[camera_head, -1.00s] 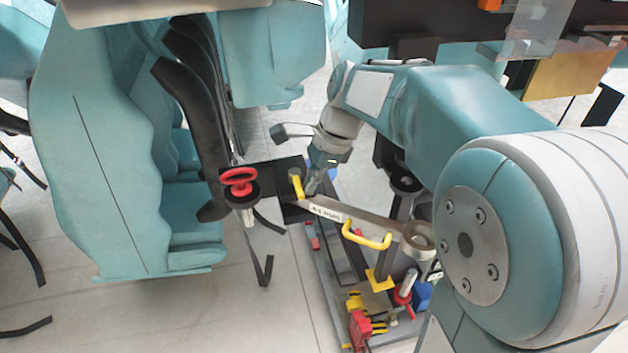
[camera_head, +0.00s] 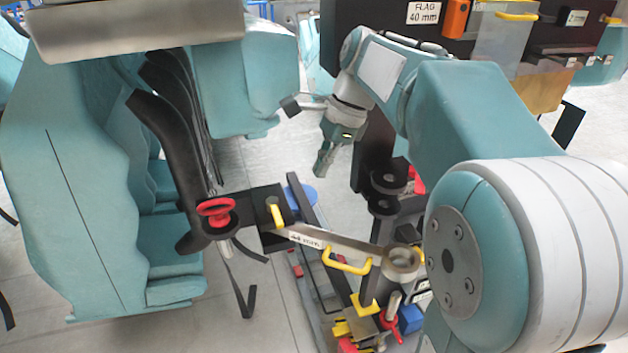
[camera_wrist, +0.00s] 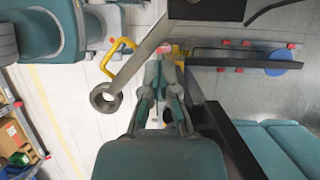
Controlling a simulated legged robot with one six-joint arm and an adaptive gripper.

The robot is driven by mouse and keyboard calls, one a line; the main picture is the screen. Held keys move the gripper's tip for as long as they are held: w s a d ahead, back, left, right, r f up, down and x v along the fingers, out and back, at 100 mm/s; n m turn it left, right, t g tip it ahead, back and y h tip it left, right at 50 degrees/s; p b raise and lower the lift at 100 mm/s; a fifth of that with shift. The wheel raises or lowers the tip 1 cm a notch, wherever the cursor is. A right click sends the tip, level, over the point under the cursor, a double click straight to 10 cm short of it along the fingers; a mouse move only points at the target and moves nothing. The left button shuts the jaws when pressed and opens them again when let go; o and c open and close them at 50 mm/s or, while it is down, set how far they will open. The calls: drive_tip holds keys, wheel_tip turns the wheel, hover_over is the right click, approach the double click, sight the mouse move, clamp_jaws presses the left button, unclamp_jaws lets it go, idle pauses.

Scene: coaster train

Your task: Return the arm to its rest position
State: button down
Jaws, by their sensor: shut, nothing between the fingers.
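My gripper (camera_head: 322,160) hangs from my arm in the head view, pointing down, above and behind the long grey wrench-like bar (camera_head: 345,242). In the wrist view my gripper (camera_wrist: 158,62) is shut with nothing between its fingertips. The grey bar with its ring end (camera_wrist: 106,97) lies to the left of the fingers there. In the head view my arm is bent at the elbow and reaches away from the large shoulder joint at the right.
A teal train seat (camera_head: 70,200) stands at the left. A red handwheel (camera_head: 216,211) and a yellow handle (camera_head: 347,262) sit near the bar. A dark panel (camera_head: 385,28) with a "FLAG 40 mm" label is at the upper right. Open floor (camera_head: 235,320) shows at lower left.

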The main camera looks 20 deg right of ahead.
drive_tip(key=s+f+n+t+h, duration=0.2)
drive_tip(key=s+f+n+t, duration=0.1)
drive_tip(key=s+n, duration=0.5)
drive_tip(key=s+a+f+n+t+h, duration=0.1)
drive_tip(key=s+f+n+t+h, duration=0.1)
drive_tip(key=s+n, duration=0.7)
drive_tip(key=shift+s+f+t, duration=0.25)
drive_tip(key=shift+f+t, duration=0.25)
drive_tip(key=shift+f, duration=0.8)
drive_tip(key=shift+d, duration=0.15)
